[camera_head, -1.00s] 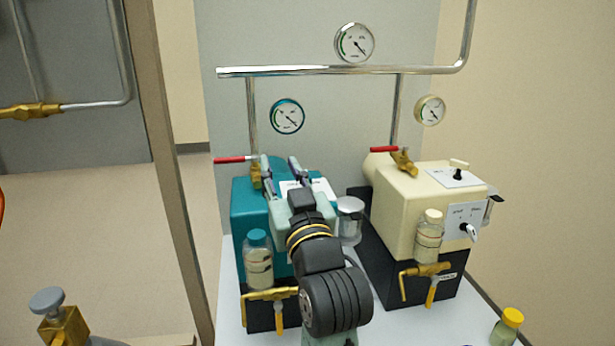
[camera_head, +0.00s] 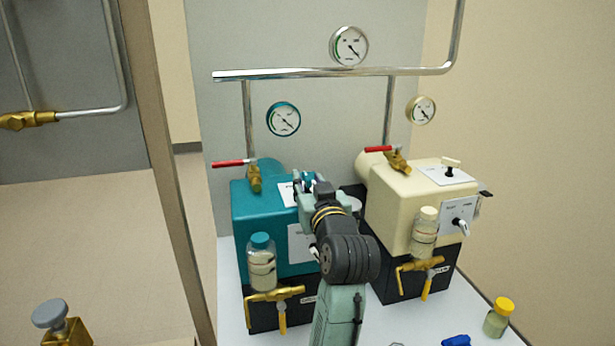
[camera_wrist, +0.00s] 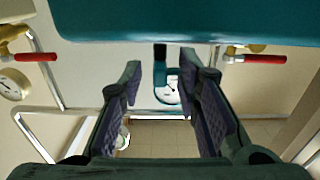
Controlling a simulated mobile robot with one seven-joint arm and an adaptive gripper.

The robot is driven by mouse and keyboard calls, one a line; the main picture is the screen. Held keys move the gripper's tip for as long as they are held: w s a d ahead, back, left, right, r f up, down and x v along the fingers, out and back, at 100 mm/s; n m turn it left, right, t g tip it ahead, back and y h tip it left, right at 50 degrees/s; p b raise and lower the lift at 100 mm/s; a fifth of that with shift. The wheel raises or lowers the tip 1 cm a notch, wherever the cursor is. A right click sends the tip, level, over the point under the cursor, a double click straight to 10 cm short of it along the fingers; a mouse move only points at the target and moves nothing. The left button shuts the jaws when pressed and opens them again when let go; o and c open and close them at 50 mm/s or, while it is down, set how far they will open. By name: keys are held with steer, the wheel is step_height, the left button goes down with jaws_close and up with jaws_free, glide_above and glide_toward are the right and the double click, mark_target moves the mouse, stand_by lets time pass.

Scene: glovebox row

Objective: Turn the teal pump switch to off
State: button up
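The teal pump (camera_head: 260,215) stands on the left of the bench, with a white label plate on its top. My gripper (camera_head: 308,181) is over the right part of that top and hides much of it. In the wrist view, which looks upside down, the pump body (camera_wrist: 190,20) fills the upper edge. The teal pump switch (camera_wrist: 160,56), a black stem with a teal handle, stands out from it. My gripper (camera_wrist: 163,75) is open, with one finger on each side of the switch and gaps visible between. Whether the switch is at on or off cannot be read.
A cream pump (camera_head: 405,205) stands close on the right. A red-handled valve (camera_head: 254,177) is left of my gripper. A teal-capped bottle (camera_head: 261,265) and brass tap (camera_head: 275,294) are at the front. A metal pipe (camera_head: 330,72) and gauges are behind.

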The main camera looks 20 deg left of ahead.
steer(key=shift+x, duration=0.95)
jaws_close()
